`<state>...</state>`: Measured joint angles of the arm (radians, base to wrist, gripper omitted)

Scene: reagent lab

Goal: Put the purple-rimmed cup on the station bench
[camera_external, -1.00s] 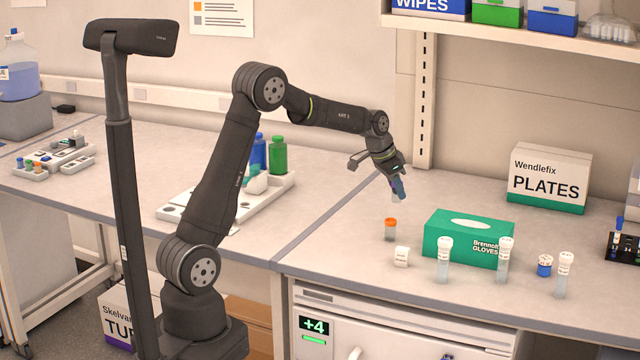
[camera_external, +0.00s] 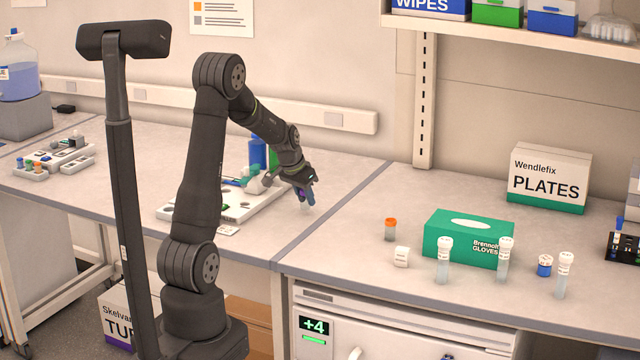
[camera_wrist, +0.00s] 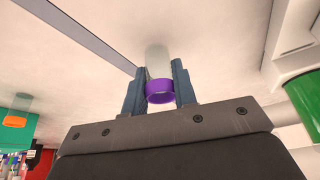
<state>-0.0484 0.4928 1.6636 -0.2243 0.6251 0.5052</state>
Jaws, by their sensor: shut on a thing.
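The purple-rimmed cup (camera_wrist: 159,85) is a small clear vessel with a purple rim band, seen in the wrist view between the two blue fingers. My gripper (camera_wrist: 160,88) is shut on it. In the external view my gripper (camera_external: 306,194) is held in the air just right of the white tray (camera_external: 262,211), and the cup (camera_external: 309,204) shows only partly below the fingers. The bench on the left (camera_external: 345,170) lies under the gripper, left of the grey seam between the two benches. Which bench is the station bench is not labelled.
A blue bottle (camera_external: 257,152) and a partly hidden green bottle stand behind my arm. On the right bench are an orange-capped cup (camera_external: 390,229), a white cap (camera_external: 401,257), a green glove box (camera_external: 468,238), several tubes and a plates box (camera_external: 548,178). The left bench is clear near the seam.

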